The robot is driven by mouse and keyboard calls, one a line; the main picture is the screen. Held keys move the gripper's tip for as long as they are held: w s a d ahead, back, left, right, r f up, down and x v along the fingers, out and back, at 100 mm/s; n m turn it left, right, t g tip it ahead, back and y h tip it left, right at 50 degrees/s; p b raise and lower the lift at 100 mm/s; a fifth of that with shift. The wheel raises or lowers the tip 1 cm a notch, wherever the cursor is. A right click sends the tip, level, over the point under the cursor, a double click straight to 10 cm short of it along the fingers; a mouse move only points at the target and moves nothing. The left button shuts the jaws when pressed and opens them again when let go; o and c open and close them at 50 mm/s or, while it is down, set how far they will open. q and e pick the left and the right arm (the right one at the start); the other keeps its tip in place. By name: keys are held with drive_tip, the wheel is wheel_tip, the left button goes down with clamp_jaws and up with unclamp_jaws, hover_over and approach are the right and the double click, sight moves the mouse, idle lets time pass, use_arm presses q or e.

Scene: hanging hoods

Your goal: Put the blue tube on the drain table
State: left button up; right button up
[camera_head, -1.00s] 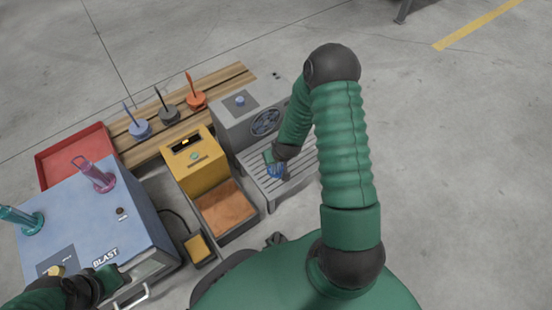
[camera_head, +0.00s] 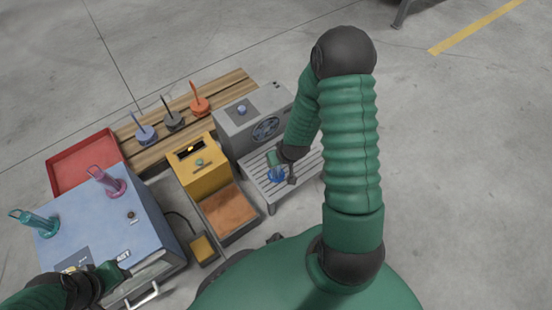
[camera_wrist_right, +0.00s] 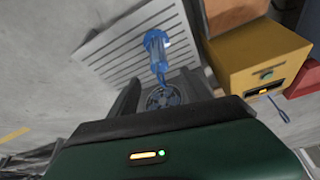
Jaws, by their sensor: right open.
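The blue tube (camera_head: 275,176) is on the grey slatted drain table (camera_head: 266,191). In the right wrist view the blue tube (camera_wrist_right: 157,50) shows against the slats of the drain table (camera_wrist_right: 122,50). My right gripper (camera_head: 284,172) is open, low over the table and right beside the tube, partly covering it in the head view. Whether a finger touches the tube I cannot tell. My left gripper (camera_head: 116,273) is at the front of the blue blast box, and its fingers are too unclear to read.
The blue blast box (camera_head: 105,225) carries a teal tube (camera_head: 38,222) and a pink tube (camera_head: 107,182). A yellow box (camera_head: 204,172), a grey fan box (camera_head: 252,118), a red tray (camera_head: 84,160) and a wooden rack (camera_head: 150,150) stand close by. The floor at right is clear.

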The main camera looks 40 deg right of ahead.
drive_tip(key=s+a+r+n, duration=0.2)
drive_tip(key=a+r, duration=0.5)
drive_tip(key=r, duration=0.1)
drive_tip(key=s+a+r+n+g+y, duration=0.1)
drive_tip(key=s+a+r+n, duration=0.1)
drive_tip(key=a+r, duration=0.6)
drive_tip(key=shift+s+a+g+y, duration=0.3)
drive_tip(key=shift+s, duration=0.3)
drive_tip(key=shift+a, duration=0.15)
